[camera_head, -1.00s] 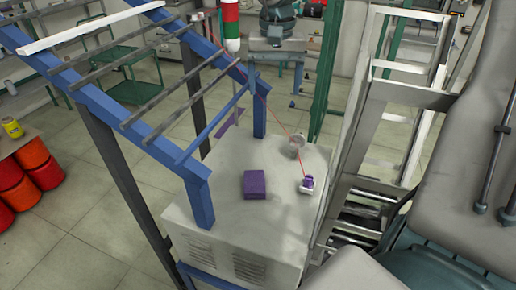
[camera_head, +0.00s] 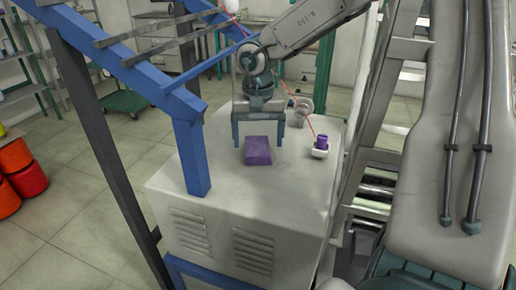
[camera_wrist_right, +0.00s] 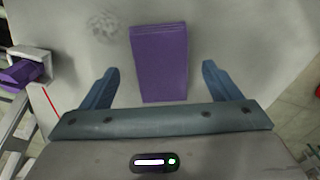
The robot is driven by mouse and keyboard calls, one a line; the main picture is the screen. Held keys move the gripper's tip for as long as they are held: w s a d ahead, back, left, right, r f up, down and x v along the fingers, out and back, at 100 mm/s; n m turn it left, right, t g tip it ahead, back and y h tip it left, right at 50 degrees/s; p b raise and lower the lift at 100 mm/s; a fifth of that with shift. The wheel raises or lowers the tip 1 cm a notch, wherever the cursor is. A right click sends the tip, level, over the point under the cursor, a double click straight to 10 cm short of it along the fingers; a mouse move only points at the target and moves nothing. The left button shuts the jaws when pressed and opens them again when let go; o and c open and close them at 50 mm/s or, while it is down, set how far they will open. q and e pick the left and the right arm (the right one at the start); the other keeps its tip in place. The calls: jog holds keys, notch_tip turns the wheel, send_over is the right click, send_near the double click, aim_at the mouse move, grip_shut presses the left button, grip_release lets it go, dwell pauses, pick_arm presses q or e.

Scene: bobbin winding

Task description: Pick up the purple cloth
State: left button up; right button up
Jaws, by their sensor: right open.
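The purple cloth (camera_head: 257,155) is a folded rectangular block lying flat on the light grey top of a machine cabinet. It also shows in the right wrist view (camera_wrist_right: 159,62), standing lengthwise between the lines of the two fingers. My right gripper (camera_head: 258,146) is open and empty, its blue-grey fingers pointing down above and just behind the cloth. In the right wrist view the fingers (camera_wrist_right: 158,85) lie one on each side of the cloth, apart from it. My left gripper is not in view.
A purple bobbin (camera_head: 321,142) sits on a white holder right of the cloth, with a red thread running up from it. A grey round part (camera_head: 303,110) stands behind it. A blue frame post (camera_head: 193,158) rises close to the left of the cloth.

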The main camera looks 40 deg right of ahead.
aim_at(258, 147)
jog(key=shift+w+f, duration=0.1)
jog(key=shift+f, duration=0.85)
jog(key=shift+c, duration=0.6)
jog(key=c, duration=1)
jog(key=shift+r, duration=0.2)
notch_tip(258, 147, up, 10)
jog(key=shift+f, duration=0.1)
jog(key=shift+o, duration=0.7)
